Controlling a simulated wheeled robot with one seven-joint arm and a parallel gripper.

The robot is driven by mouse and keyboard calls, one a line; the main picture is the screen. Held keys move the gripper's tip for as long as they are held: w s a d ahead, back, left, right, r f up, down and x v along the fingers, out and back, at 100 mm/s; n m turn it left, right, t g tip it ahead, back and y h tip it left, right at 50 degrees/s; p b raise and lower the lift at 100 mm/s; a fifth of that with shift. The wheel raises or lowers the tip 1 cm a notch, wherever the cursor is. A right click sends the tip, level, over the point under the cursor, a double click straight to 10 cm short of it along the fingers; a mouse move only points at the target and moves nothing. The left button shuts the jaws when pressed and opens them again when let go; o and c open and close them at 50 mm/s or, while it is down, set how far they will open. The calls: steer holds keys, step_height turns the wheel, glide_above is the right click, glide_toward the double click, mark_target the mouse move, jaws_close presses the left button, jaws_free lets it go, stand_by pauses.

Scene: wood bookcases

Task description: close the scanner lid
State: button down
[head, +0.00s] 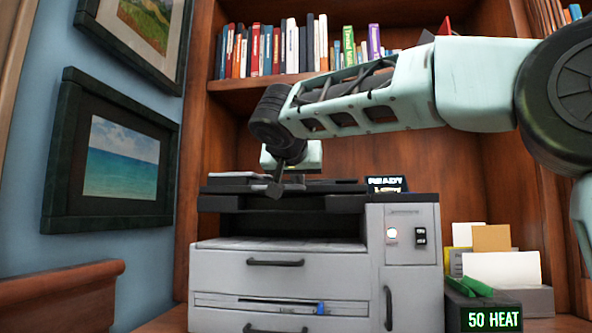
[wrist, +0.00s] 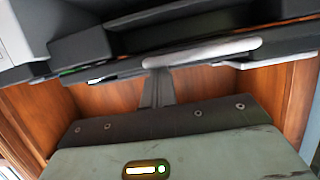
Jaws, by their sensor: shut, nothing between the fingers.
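The scanner is the top part of a grey and black printer (head: 300,271) in the head view. Its dark lid (head: 325,187) looks low and nearly flat on top; I cannot tell whether a gap is left under it. My gripper (head: 275,189) is shut and empty, pointing down at the front edge of the scanner top, left of its middle. In the wrist view my gripper (wrist: 158,68) reaches up to a pale strip (wrist: 200,52) along dark scanner parts. Whether the fingers touch it is unclear.
A small READY display (head: 386,184) stands at the top right of the printer. A shelf of books (head: 290,47) is above, behind my arm. Paper and cards in a holder (head: 500,268) and a 50 HEAT display (head: 491,319) are at the right. Framed pictures (head: 120,161) hang at the left.

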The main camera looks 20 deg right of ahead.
steer(key=p+v, duration=0.2)
steer(key=v, duration=1.5)
steer(key=shift+s, duration=0.2)
steer(key=shift+a, duration=0.1)
steer(key=s+a+f+n+g+y, duration=0.2)
steer(key=f+n, duration=0.1)
steer(key=f, duration=0.6)
steer(key=s+a+f+n+g+y, duration=0.15)
steer(key=f+n, duration=0.25)
steer(key=f, duration=0.5)
steer(key=s+a+f+n+g+y, duration=0.1)
steer(key=a+f+n+g+y, duration=0.15)
steer(key=f, duration=0.65)
steer(key=s+d+f+n+g+y, duration=0.1)
steer(key=s+f+n+g+y, duration=0.35)
steer(key=s+f, duration=1.5)
step_height(320, 180, up, 32)
steer(key=w+g+h+p, duration=0.1)
steer(key=w+h+p, duration=0.1)
steer(key=p, duration=3.1)
steer(key=shift+w, duration=0.2)
steer(key=shift+a+f, duration=0.1)
steer(key=shift+a, duration=0.05)
